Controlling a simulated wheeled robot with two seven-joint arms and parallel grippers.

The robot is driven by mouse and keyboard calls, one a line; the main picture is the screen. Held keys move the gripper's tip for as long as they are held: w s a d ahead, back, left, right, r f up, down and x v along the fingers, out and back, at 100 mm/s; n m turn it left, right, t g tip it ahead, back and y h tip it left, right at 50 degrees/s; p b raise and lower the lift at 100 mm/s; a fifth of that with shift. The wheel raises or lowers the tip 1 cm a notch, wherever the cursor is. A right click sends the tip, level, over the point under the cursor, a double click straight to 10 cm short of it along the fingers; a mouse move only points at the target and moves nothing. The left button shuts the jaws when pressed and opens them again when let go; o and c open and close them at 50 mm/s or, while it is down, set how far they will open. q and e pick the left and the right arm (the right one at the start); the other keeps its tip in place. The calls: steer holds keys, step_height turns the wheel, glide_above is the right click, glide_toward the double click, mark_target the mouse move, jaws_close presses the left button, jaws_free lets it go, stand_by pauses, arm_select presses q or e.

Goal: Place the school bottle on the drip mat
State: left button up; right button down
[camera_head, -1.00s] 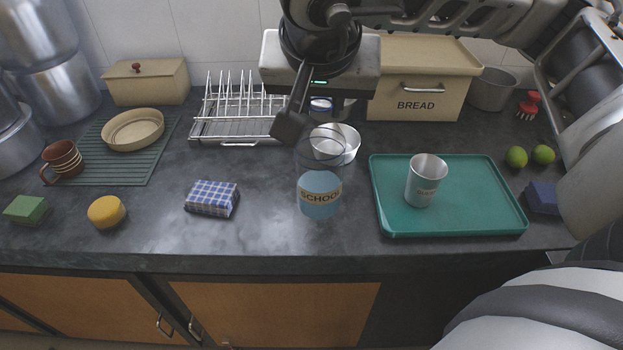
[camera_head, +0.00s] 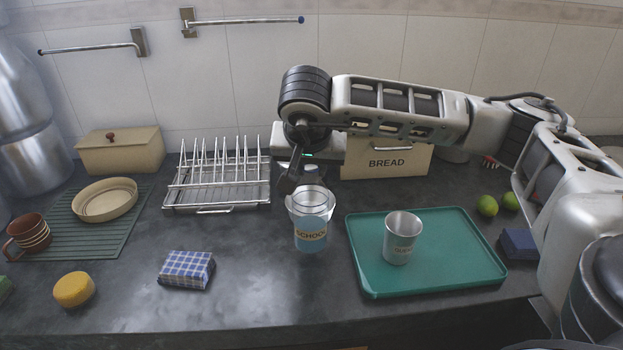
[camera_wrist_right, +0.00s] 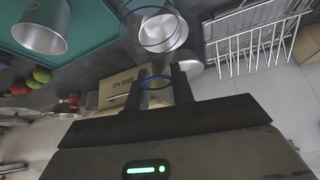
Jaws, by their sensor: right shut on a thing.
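The school bottle (camera_head: 311,235) is a clear vessel with blue lower part and a SCHOOL label. In the right wrist view the clear bottle (camera_wrist_right: 150,46) shows just beyond the fingers (camera_wrist_right: 160,80). The drip mat (camera_head: 95,242) is a ribbed green mat at the far left. My left gripper is not in view.
On the mat are a beige dish (camera_head: 105,200) and a brown mug (camera_head: 29,236); its front right part is bare. The tray (camera_head: 435,275) holds a steel cup (camera_head: 402,238).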

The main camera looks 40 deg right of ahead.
steer(key=shift+w+d+f+p, duration=0.15)
steer(key=shift+f+p, duration=0.2)
steer(key=shift+f, duration=1.4)
